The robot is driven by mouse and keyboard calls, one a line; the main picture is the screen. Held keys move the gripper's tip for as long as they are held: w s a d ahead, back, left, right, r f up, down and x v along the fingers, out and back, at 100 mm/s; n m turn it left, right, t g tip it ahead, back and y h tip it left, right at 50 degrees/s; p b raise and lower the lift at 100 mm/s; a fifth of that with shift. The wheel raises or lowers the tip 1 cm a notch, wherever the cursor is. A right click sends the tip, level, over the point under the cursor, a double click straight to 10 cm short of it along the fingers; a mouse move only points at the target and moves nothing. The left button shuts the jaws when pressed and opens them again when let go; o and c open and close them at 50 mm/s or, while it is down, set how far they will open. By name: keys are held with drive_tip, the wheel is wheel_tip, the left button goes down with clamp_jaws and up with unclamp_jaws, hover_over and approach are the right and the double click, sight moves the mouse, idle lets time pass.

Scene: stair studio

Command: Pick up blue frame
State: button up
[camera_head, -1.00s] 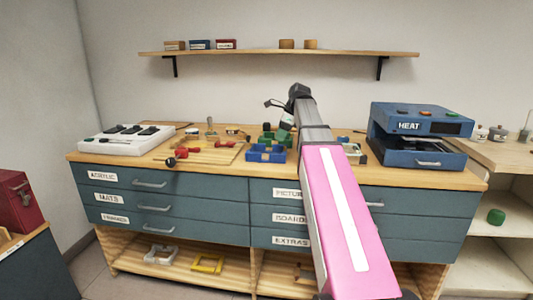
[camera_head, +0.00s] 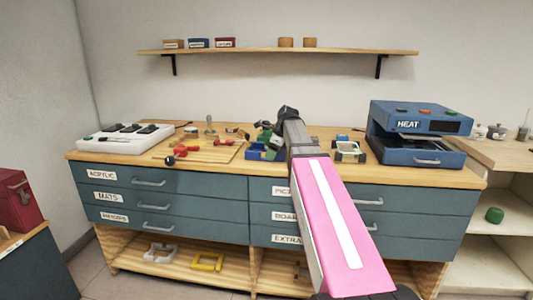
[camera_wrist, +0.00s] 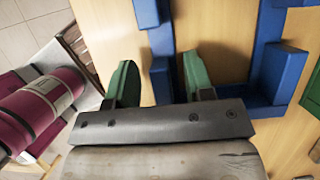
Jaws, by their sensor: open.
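The blue frame (camera_head: 256,153) lies on the wooden bench top, right of the tool board, and my arm hides part of it in the head view. In the wrist view the blue frame (camera_wrist: 270,55) fills the upper middle and right. My gripper (camera_wrist: 160,65) is open, with its two green fingers apart. One blue side bar shows between the fingers, with the right finger over the frame's opening. I cannot tell how deep the fingers reach or whether they touch it. My gripper is mostly hidden in the head view.
A blue heat press (camera_head: 418,130) stands at the bench's right end and a white control box (camera_head: 124,138) at its left. A pale frame (camera_head: 349,151) lies right of my arm. A yellow frame (camera_head: 208,263) sits on the lower shelf. A wall shelf (camera_head: 270,53) hangs above.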

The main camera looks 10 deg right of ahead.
clamp_jaws()
drive_tip(key=shift+r, duration=0.1)
